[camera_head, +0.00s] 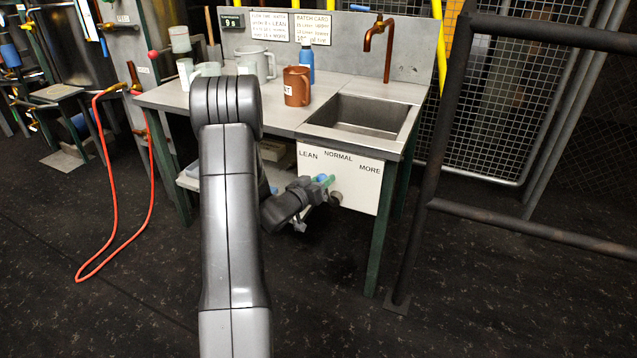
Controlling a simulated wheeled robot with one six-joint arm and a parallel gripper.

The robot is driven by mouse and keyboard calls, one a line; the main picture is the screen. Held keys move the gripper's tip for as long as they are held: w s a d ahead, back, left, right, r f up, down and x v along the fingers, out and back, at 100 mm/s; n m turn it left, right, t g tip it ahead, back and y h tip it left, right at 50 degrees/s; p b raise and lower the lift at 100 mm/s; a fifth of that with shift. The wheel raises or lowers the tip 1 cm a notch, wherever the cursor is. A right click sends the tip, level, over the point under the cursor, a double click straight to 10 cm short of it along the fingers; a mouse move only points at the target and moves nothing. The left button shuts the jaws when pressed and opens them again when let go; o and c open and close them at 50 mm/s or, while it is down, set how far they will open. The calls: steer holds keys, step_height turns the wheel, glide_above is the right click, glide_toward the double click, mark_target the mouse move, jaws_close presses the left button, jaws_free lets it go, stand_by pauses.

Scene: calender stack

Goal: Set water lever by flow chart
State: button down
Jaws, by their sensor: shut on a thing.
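The white panel (367,188) under the sink reads LEAN at left, NORMAL in the middle and MORE at right. The water lever (328,180), green where it shows, stands out from the panel below these words, beside a round grey pivot (336,198). Its handle seems tilted up-left, between LEAN and NORMAL, though my gripper partly hides it. My gripper (318,184) is at the handle and shut on it. The flow card (269,25) and the batch card (313,28) hang on the backboard; "LEAN" can be made out on the flow card, and most small print is hard to read.
The sink (357,117) has a copper tap (377,35) above it. A brown mug (296,87), a blue bottle (307,63) and a grey jug (257,63) stand on the counter. A dark rail (440,150) is at right. A red hose (120,260) hangs to the floor at left.

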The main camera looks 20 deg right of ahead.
steer(key=shift+s+d+r+m+y+b, duration=0.1)
steer(key=shift+s+d+m+y+b, duration=0.1)
steer(key=shift+s+d+m+b, duration=0.45)
steer(key=shift+s+d+r+m+y+b, duration=0.1)
steer(key=shift+s+d+m+y, duration=0.25)
steer(key=shift+m, duration=0.6)
steer(key=shift+s+a, duration=0.1)
steer(key=c, duration=1.1)
jaws_free()
steer(key=p+v, duration=0.3)
steer(key=v, duration=1.1)
